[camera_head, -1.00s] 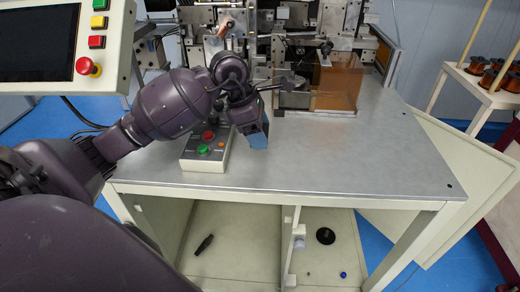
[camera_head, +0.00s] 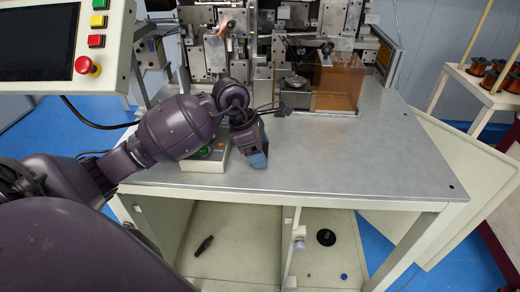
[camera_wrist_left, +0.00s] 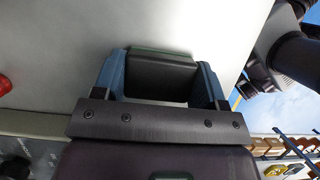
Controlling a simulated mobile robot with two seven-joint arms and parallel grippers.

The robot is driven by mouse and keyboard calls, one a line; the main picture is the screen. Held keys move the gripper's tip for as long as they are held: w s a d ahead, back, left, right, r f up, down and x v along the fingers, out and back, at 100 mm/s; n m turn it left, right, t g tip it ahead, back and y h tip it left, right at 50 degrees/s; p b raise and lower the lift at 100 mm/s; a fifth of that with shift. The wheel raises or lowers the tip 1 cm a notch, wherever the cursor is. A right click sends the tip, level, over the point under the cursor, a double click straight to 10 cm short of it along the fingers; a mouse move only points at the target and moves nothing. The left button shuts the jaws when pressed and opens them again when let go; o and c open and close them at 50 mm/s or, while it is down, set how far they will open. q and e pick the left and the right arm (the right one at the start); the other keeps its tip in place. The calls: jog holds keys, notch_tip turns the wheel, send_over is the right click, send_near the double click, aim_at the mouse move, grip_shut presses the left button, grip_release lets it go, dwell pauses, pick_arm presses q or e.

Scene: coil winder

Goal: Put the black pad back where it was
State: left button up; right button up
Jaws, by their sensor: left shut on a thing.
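My left gripper (camera_head: 258,158) is over the metal table top (camera_head: 350,160), just right of the button box (camera_head: 206,161). In the left wrist view, its two blue fingers (camera_wrist_left: 160,82) are shut on the black pad (camera_wrist_left: 160,80), a dark block with a green far edge. The pad is between the fingers, with the pale table surface beyond it. In the head view the pad is mostly hidden by the gripper, and I cannot tell whether it touches the table. My right gripper is not in view.
The winding machine (camera_head: 292,50) with its amber guard (camera_head: 338,88) stands behind. A control panel (camera_head: 62,45) hangs at upper left. A round black item (camera_head: 326,237) and a dark tool (camera_head: 204,245) lie in the open cabinet below. The right half of the table is clear.

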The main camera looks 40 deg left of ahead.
pick_arm(q)
jog(key=o, duration=0.9)
jog(key=shift+r, duration=0.4)
jog(key=v, duration=1.1)
jog(key=shift+s+a+r+p, duration=0.1)
jog(key=shift+r+p, duration=0.15)
jog(key=shift+p, duration=0.15)
